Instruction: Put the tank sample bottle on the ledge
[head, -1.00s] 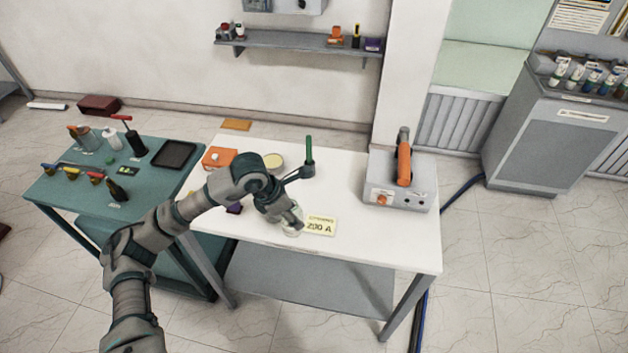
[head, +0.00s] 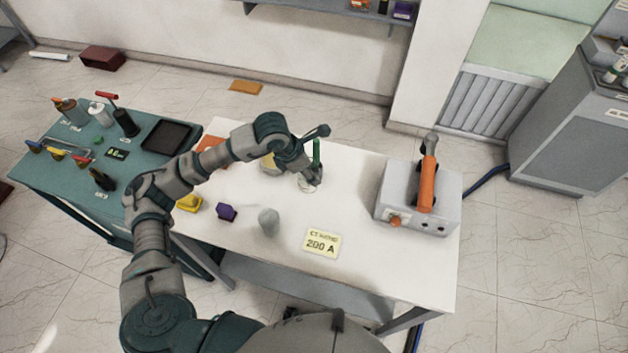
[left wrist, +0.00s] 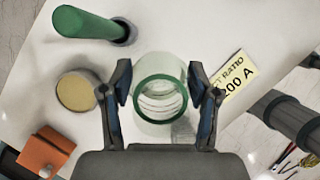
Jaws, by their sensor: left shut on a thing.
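My left gripper (head: 309,181) is shut on a clear glass bottle (head: 306,188) above the white table, near the green cylinder. In the left wrist view the bottle (left wrist: 160,95), with its green-tinted round rim, sits between the two fingers (left wrist: 162,100). I look down into its mouth; its base is partly hidden, so I cannot tell whether it touches the table. A grey wall shelf (head: 315,11), the ledge-like thing in view, is cut off by the top edge of the head view. My right gripper is not in view.
A teal table (head: 60,185) with several tools is at left.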

